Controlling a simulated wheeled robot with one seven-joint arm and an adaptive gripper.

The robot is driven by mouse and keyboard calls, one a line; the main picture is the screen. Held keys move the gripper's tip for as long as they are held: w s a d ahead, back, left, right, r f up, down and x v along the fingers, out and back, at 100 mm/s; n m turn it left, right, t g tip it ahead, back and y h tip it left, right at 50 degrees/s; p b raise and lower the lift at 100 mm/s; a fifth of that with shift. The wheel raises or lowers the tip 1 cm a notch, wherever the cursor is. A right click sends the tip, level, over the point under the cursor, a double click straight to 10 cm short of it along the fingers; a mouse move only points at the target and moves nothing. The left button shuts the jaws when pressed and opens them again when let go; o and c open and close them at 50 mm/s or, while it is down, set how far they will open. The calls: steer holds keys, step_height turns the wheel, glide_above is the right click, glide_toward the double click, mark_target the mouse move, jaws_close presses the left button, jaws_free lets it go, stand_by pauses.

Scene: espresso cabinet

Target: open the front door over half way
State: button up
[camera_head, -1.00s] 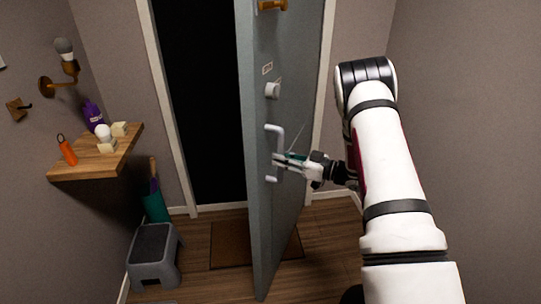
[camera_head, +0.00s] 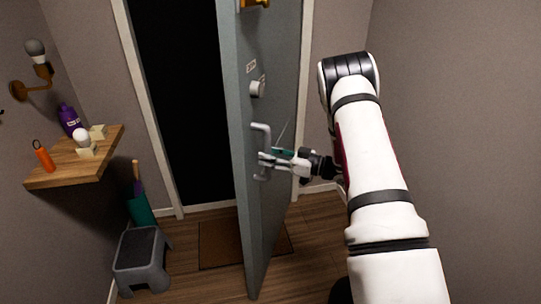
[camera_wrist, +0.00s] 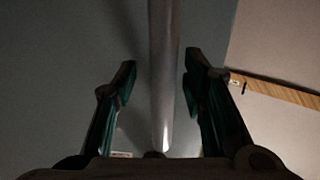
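The grey front door (camera_head: 262,200) stands ajar, swung well into the room, with a dark opening (camera_head: 185,100) to its left. Its silver pull handle (camera_head: 262,150) is on the face toward the right. My gripper (camera_head: 268,158) is at this handle. In the wrist view the handle bar (camera_wrist: 164,75) runs between the two dark green fingers (camera_wrist: 158,85). Gaps show on both sides of the bar, so the fingers are around it and apart from it. A round knob (camera_head: 257,88) sits above the handle.
A grey step stool (camera_head: 142,262) and a green umbrella holder (camera_head: 141,210) stand on the floor at left. A wooden shelf (camera_head: 50,178) carries small objects. A brown mat (camera_head: 215,245) lies at the doorway, partly behind the door. Wood floor shows right of the door.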

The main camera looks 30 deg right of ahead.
steer(key=v, duration=1.2)
steer(key=shift+d, duration=0.1)
steer(key=shift+w, duration=0.1)
